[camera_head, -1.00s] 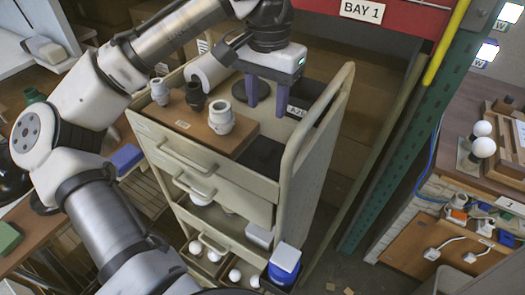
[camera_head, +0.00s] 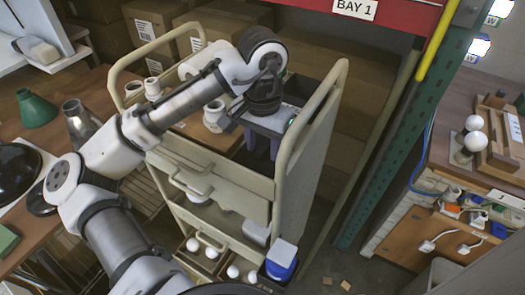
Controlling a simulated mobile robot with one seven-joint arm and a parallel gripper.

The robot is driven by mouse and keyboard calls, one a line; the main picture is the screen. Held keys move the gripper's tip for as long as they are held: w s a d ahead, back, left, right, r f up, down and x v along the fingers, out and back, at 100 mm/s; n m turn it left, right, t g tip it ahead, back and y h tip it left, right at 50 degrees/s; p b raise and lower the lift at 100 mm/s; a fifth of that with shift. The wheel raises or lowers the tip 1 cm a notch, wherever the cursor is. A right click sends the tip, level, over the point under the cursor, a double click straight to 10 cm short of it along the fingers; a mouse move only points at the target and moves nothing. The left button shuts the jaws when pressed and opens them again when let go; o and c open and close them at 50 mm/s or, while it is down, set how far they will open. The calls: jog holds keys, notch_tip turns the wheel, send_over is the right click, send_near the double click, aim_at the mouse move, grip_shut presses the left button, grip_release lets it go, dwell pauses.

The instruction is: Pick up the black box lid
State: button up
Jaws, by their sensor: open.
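The black box lid looks to be the flat dark piece (camera_head: 258,160) on the cart's top tray, at the near right corner by the wooden board. It is mostly hidden by my gripper and the tray's front edge. My gripper (camera_head: 261,149) points down over this corner, with its two purple fingers apart and nothing seen between them. The fingertips are low, close to the dark piece; I cannot tell if they touch it. A dark open box (camera_head: 304,92) stands farther back on the tray, partly behind my gripper.
The cart's raised side rail (camera_head: 309,140) stands close to the right of my gripper. A wooden board with white fittings (camera_head: 213,115) lies to its left. A green rack post (camera_head: 396,130) rises farther right. Bulbs and a blue container (camera_head: 281,262) are lower down.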

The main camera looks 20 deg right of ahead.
grip_shut()
jog(key=shift+r, duration=0.1)
dwell(0.3)
